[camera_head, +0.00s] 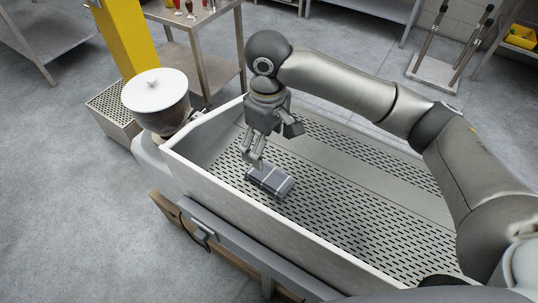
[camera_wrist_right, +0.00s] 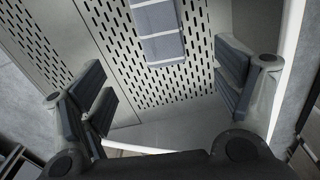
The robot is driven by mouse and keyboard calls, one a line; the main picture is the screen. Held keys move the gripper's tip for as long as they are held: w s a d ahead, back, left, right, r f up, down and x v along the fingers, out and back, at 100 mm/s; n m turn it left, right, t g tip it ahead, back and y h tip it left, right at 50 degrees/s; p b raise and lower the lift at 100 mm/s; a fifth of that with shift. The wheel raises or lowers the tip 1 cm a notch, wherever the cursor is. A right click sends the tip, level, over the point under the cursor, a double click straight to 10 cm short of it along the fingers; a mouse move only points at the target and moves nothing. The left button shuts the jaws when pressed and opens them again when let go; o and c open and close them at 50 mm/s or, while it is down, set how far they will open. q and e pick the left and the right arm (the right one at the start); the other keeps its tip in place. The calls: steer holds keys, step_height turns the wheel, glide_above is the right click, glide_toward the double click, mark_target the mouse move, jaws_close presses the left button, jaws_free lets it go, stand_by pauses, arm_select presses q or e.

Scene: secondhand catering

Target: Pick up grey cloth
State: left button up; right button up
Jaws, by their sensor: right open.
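The grey cloth (camera_head: 270,179) is a small folded bundle with pale stripes. It lies on the perforated floor of a long metal tub (camera_head: 345,190). My right gripper (camera_head: 256,162) points down into the tub, just above and behind the cloth in the head view. In the right wrist view the jaws (camera_wrist_right: 165,95) are open and spread wide, with nothing between the pads. The cloth (camera_wrist_right: 160,32) shows there at the top middle, beyond the fingertips. How far the fingertips are above it is hard to tell. My left gripper does not show.
The tub's raised walls (camera_head: 270,235) surround the cloth. A white-lidded container (camera_head: 158,92) stands outside its left end, near a yellow post (camera_head: 128,38). A metal table (camera_head: 195,22) stands behind. The tub floor right of the cloth is clear.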

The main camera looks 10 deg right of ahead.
glide_above(270, 174)
steer(key=f, duration=0.4)
steer(key=shift+a+f, duration=0.2)
steer(key=shift+f, duration=0.1)
steer(key=shift+w+f, duration=0.1)
steer(key=shift+f, duration=0.5)
steer(key=f, duration=0.3)
steer(key=shift+s+d+f, duration=0.15)
steer(key=shift+s+f, duration=0.05)
steer(key=shift+f, duration=0.7)
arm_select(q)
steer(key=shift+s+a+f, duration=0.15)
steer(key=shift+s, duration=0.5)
arm_select(e)
steer(key=c, duration=1)
